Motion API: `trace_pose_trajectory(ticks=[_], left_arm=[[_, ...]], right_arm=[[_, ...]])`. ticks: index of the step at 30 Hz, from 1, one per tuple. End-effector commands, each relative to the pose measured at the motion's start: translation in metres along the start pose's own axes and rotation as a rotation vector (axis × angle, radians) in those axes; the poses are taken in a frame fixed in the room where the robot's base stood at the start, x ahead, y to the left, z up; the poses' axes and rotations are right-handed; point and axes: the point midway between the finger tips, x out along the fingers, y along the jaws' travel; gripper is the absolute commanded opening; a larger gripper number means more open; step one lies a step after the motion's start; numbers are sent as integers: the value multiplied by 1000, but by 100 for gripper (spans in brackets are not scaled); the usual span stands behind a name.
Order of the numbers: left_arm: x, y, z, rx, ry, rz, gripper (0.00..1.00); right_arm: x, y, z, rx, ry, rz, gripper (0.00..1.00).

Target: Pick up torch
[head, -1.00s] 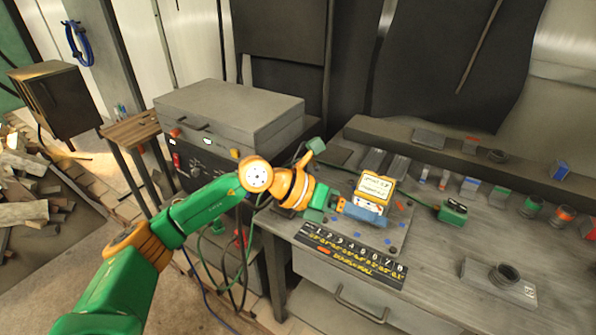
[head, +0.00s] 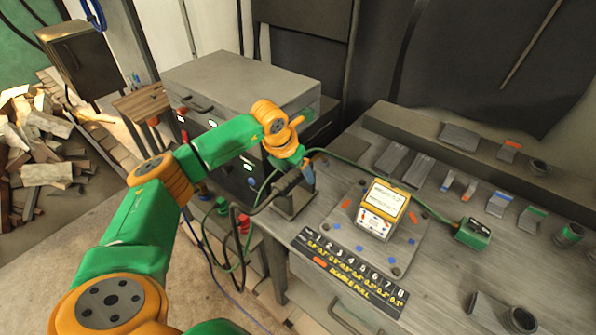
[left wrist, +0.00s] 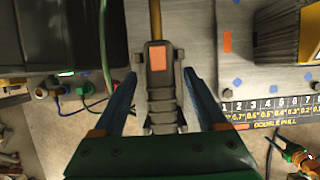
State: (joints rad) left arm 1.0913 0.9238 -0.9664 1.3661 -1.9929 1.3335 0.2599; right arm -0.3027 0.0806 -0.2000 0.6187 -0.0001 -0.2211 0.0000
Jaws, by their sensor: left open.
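The torch (left wrist: 158,88) appears to be the dark grey piece with an orange patch and a yellow rod in the left wrist view. In the head view, a dark handle (head: 287,184) with a black cable shows at the grey stand on the bench's left end, partly hidden by my gripper. My left gripper (head: 305,180) is open above it. In the left wrist view, the blue fingers of my left gripper (left wrist: 161,75) are on either side of the grey piece, with gaps. I cannot tell their height above it.
A yellow and white meter box (head: 378,210) stands just right of the stand. A black numbered strip (head: 350,270) lies along the bench's front edge. A grey machine (head: 240,85) stands behind left. A green box (head: 472,234) sits farther right. Cables hang below the gripper.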

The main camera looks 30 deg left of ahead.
Motion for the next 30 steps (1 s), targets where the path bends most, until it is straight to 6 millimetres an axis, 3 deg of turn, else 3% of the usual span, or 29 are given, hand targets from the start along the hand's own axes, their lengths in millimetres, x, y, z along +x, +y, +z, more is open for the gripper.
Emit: trace_pose_trajectory(ticks=[2, 10, 18, 23, 26, 30], left_arm=[[0, 0, 0, 0, -1, 0, 75], [0, 0, 0, 0, -1, -1, 2], [-1, 0, 1, 0, -4, -1, 0], [-9, 0, 6, 1, -9, -1, 0], [-25, 0, 12, 0, -12, -2, 0], [-67, -16, 3, 6, -13, -1, 0]], right_arm=[[1, 0, -2, 0, 3, 0, 50], [1, 0, -2, 0, 5, 0, 50], [1, 0, -3, 0, 6, 0, 50], [11, 0, -2, 0, 6, 0, 50], [24, -1, -1, 0, 6, 0, 50], [35, -1, 0, 0, 6, -1, 50]])
